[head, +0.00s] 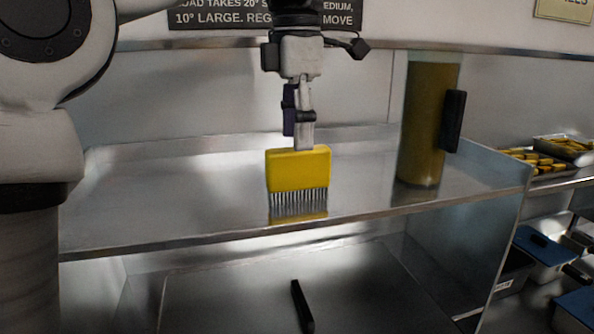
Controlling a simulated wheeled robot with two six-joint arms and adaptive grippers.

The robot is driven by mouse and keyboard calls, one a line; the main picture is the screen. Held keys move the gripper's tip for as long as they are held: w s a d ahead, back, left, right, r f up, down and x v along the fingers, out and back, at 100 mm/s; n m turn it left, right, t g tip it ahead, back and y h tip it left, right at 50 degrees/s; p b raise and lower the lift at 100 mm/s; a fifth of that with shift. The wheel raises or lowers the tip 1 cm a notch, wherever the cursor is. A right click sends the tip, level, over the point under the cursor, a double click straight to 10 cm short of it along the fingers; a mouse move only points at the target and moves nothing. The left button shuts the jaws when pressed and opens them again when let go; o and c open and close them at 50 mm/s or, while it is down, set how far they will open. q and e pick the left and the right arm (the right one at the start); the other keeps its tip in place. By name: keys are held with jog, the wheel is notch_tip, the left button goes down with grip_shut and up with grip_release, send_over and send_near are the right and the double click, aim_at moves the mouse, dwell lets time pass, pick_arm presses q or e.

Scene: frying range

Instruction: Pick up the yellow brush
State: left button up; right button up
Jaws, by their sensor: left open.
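The yellow brush (298,170) is upright with its bristles down at the middle of the metal shelf (180,200). Its bristles are at the shelf surface, where a yellow reflection shows below them. My left gripper (299,130) points straight down right above the brush, its fingertips close to the brush's top edge. It is open, but I see it nearly edge-on, so I cannot tell whether the fingers touch the brush. My right gripper is not in view.
A tall amber container (425,125) with a black handle stands on the shelf to the right. A black handle (302,306) shows below the shelf. Trays of yellow food (565,147) and blue-lidded containers (543,245) are at the far right. The shelf left of the brush is clear.

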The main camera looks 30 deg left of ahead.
aim_at(298, 175)
pick_arm(q)
jog(key=f, duration=0.1)
jog(key=w+f, duration=0.1)
jog(key=f, duration=0.2)
jog(key=shift+w+a, duration=0.15)
jog(key=shift+a, duration=0.1)
jog(key=shift+w+f, duration=0.1)
jog(key=shift+w, duration=0.05)
jog(key=shift+s+d, duration=0.1)
jog(key=shift+s, duration=0.2)
jog(key=c, duration=0.5)
jog(key=shift+s+r, duration=0.15)
jog(key=shift+r, duration=0.05)
grip_shut()
